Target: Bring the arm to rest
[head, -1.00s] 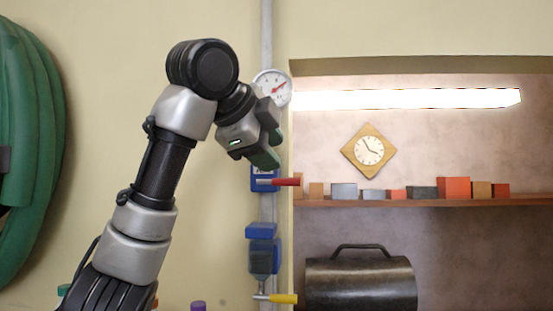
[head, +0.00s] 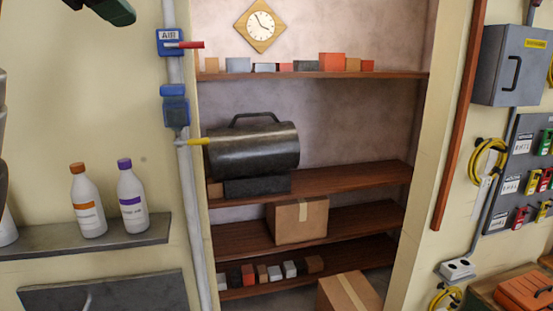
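Only the end of my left gripper (head: 108,10) shows, dark and cut off by the top edge at the upper left of the head view. It is up and left of the blue AIR valve (head: 170,42), apart from it. Its fingertips are too cropped to tell whether they are open or shut, and I see nothing held in them. A dark sliver of my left arm shows at the left edge. My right gripper is out of view. The red handle (head: 186,44) of the AIR valve points right, level.
A grey pipe (head: 196,230) carries a lower blue fitting (head: 174,105) and a yellow handle (head: 195,141) pointing right. Bottles with orange (head: 86,205) and purple (head: 132,200) caps stand on a grey shelf (head: 150,232). An alcove shelf (head: 350,180) holds a dark cylinder (head: 255,150). A grey box (head: 510,65) hangs right.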

